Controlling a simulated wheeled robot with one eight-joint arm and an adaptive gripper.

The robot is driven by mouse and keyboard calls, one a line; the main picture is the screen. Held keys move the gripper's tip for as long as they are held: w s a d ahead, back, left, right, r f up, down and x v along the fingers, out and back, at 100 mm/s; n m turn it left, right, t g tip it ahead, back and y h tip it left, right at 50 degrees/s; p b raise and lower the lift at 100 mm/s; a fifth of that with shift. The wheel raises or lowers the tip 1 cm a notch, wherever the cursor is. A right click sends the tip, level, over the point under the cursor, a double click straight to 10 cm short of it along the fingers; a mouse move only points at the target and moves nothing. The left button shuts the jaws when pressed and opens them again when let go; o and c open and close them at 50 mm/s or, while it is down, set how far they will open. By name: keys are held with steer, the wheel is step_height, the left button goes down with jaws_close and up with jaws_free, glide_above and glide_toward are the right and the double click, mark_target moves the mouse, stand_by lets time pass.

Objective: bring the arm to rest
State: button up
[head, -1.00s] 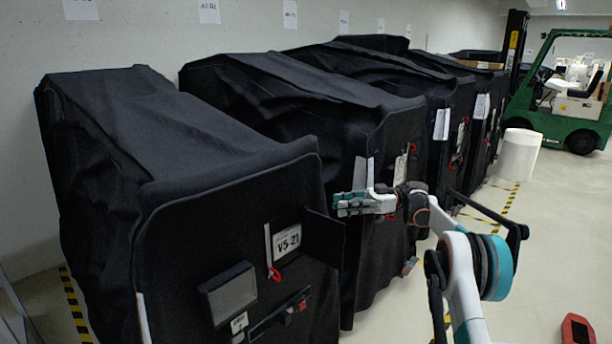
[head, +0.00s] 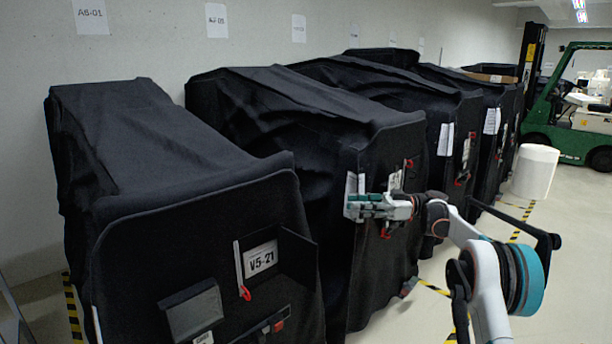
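My gripper (head: 352,206) is in the middle of the head view, at the end of my arm, which comes in from the lower right. Its fingers point left, in front of the second covered cart (head: 350,285). The fingers look small at this distance, and I cannot tell whether they are apart or together. I see nothing held in them. The nearest covered cart (head: 135,265), with the label V5-21 (head: 262,259), stands to the left of the gripper. Whether the gripper touches any cart is not clear.
More black-covered carts (head: 455,110) stand in a row along the wall behind. A white cylinder (head: 535,172) and a green forklift (head: 575,125) are at the right. Yellow-black tape (head: 524,225) marks the floor. Open floor (head: 570,260) lies at the right.

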steer(key=w+a+r+m+t, duration=0.1)
steer(key=w+r+m+t, duration=0.15)
steer(key=r+t, duration=0.75)
steer(key=w+r+m+t, duration=0.2)
steer(key=r+m+t, duration=0.25)
steer(key=r, duration=1.05)
steer(key=s+d+r+m+t+h, duration=0.7)
steer(key=m+t+h, duration=0.2)
steer(key=h, duration=0.4)
steer(key=s+f+m+g+h, duration=0.2)
steer(key=s+f+g, duration=0.5)
steer(key=s+f, duration=1.1)
steer(key=s+a+f+m+g+h, duration=0.1)
steer(key=s+f+g, duration=0.6)
steer(key=s+f, duration=1.2)
steer(key=s+m+h, duration=0.1)
steer(key=s+h, duration=0.1)
steer(key=s, duration=0.6)
steer(key=shift+a, duration=0.15)
steer(key=shift+r, duration=0.1)
